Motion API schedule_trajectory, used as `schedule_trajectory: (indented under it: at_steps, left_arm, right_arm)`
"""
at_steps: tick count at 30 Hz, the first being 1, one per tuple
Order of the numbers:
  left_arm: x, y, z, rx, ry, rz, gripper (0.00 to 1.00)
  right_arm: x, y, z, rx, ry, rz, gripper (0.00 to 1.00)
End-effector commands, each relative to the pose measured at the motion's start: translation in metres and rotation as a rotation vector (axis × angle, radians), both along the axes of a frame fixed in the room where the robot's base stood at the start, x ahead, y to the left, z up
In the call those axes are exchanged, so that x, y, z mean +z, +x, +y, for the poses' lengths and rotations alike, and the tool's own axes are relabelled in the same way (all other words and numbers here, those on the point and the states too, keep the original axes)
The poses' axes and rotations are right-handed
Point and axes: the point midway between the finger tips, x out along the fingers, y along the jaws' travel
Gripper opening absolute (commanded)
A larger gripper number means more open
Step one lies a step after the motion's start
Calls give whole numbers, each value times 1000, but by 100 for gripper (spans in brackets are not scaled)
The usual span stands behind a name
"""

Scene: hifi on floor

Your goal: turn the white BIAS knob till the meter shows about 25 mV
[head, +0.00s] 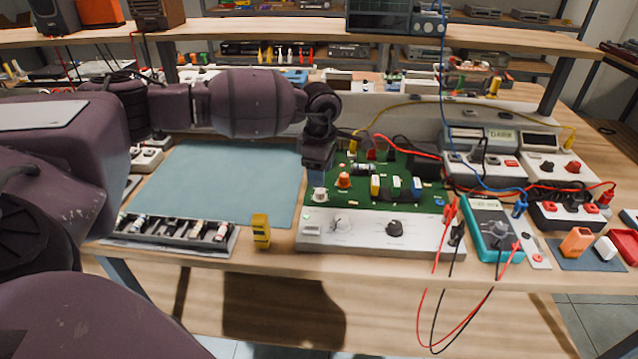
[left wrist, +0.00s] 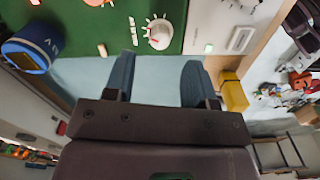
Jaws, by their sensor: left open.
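A white knob (head: 319,194) stands at the front left corner of the green circuit board (head: 432,197). In the left wrist view the white knob (left wrist: 160,33) shows a red pointer line, with small white lettering beside it too small to read. My left gripper (head: 317,178) is just above and behind the knob, pointing down. In the left wrist view its two blue fingers (left wrist: 158,66) are apart and empty, with the knob beyond their tips, not between them. A teal multimeter (head: 483,212) lies to the right; its reading cannot be made out. My right gripper is not in view.
A silver panel (head: 375,245) with a white and a black knob lies in front of the board. An orange knob (head: 343,180) and upright components stand near the white knob. A yellow block (head: 261,231) is at left. Red and black leads hang over the table edge.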

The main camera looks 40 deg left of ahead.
Motion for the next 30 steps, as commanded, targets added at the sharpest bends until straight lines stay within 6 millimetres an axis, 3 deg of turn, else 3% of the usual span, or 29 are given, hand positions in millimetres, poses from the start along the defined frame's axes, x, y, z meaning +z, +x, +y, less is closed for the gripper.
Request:
schedule_trajectory:
  at_steps: [3, 10, 30]
  left_arm:
    - [24, 1, 0, -1, 0, -5, 51]
    - [49, 0, 0, -1, 1, -2, 51]
    - [54, 0, 0, -1, -1, 0, 51]
  right_arm:
    - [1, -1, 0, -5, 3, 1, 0]
    - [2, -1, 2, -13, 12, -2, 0]
    - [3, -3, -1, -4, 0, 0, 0]
